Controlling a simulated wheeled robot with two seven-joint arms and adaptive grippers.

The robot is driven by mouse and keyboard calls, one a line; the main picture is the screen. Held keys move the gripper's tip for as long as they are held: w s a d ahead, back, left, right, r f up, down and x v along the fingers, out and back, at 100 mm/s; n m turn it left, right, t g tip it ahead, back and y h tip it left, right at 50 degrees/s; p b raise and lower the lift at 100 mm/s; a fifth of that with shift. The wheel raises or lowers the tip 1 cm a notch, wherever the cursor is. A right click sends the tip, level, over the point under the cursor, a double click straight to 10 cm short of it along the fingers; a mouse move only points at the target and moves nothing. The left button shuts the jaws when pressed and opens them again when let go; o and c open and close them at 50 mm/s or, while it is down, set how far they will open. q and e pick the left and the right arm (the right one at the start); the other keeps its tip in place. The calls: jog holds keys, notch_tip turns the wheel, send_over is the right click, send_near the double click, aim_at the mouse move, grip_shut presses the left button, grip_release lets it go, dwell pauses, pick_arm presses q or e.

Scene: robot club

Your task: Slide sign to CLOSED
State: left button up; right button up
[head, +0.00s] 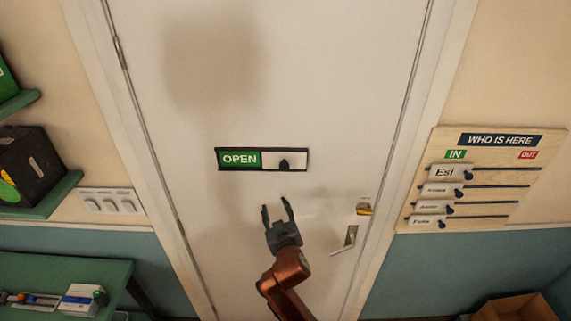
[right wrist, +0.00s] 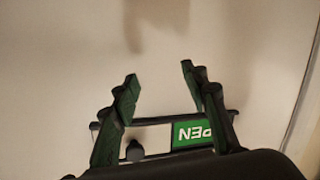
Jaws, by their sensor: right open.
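The sign (head: 240,159) is mounted on the white door in the head view. Its green OPEN panel shows at the left, and a white slider cover with a small black knob (head: 284,164) fills the right part of the frame. My right gripper (head: 278,206) is open and empty, just below the sign's right half, with its fingers pointing up. In the right wrist view the sign (right wrist: 190,134) appears upside down, partly hidden by the fingers, and the knob (right wrist: 135,149) shows beside the left finger. The fingers (right wrist: 158,80) stand apart with nothing between them. My left gripper is not in view.
The door (head: 330,70) has a handle (head: 346,240) and brass lock (head: 364,209) at the right. A WHO IS HERE board (head: 500,205) hangs on the right wall. Green shelves (head: 50,198), switches (head: 110,201) and a green table (head: 60,268) stand left. The door around the sign is clear.

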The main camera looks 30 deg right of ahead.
jog(key=m+t+h+p, duration=0.1)
jog(key=m+h, duration=0.1)
send_near(284, 168)
jog(key=w, duration=0.1)
jog(key=p+x, duration=0.1)
jog(key=x, duration=0.2)
jog(key=p+x, duration=0.1)
jog(key=x, duration=0.2)
jog(key=shift+w+d, duration=0.2)
jog(key=shift+d, duration=0.25)
jog(key=shift+w+d, duration=0.25)
jog(key=shift+w, duration=0.25)
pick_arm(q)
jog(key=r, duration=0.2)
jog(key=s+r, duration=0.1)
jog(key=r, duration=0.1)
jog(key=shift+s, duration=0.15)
pick_arm(e)
jog(key=shift+w, duration=0.1)
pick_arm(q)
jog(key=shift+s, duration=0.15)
pick_arm(e)
jog(key=shift+c, duration=0.5)
grip_shut()
